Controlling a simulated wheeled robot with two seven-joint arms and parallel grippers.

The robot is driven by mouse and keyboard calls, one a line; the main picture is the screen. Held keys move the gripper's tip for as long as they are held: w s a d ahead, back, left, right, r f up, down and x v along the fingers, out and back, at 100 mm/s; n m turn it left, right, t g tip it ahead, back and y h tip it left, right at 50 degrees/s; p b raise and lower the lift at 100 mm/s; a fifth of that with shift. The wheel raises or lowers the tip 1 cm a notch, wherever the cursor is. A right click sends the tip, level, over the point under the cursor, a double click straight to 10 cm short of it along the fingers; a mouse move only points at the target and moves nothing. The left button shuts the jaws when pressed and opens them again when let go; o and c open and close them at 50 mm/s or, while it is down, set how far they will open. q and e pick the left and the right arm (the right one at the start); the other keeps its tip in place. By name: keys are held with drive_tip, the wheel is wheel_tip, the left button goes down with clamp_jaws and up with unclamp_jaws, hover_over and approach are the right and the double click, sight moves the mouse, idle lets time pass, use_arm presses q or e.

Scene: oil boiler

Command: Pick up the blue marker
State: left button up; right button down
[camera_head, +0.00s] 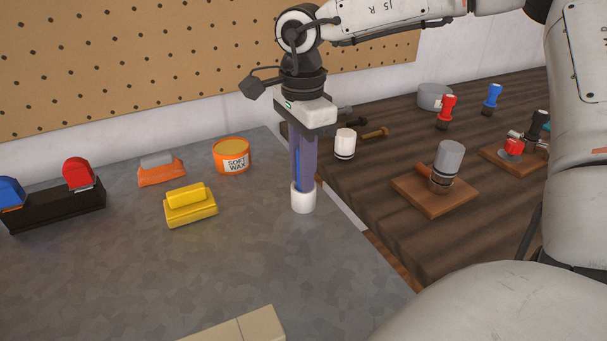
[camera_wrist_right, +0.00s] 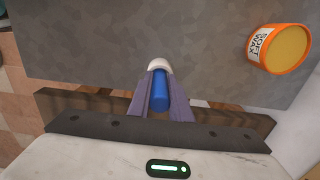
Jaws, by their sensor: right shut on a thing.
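The blue marker (camera_wrist_right: 159,92) is between the fingers of my right gripper (camera_head: 303,170). In the head view the gripper points down and a blue strip of the marker shows between its purple fingers. A white cup-like piece (camera_head: 303,197) is at the marker's lower end, at or just above the grey work surface; I cannot tell whether it touches. The white piece also shows in the wrist view, beyond the fingertips. My right gripper is shut on the marker. My left gripper is not in view.
An orange soft wax tin (camera_head: 232,157), a yellow block (camera_head: 190,205) and an orange block (camera_head: 161,171) lie to the left. A black holder (camera_head: 55,208) has red and blue pieces. On the dark wood at right are stamps, a white jar (camera_head: 344,144) and a wooden block (camera_head: 435,190).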

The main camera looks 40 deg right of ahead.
drive_tip(key=shift+r, duration=0.1)
wheel_tip(320, 180, up, 10)
drive_tip(key=shift+f, duration=0.1)
idle(0.3)
drive_tip(key=shift+s, duration=0.1)
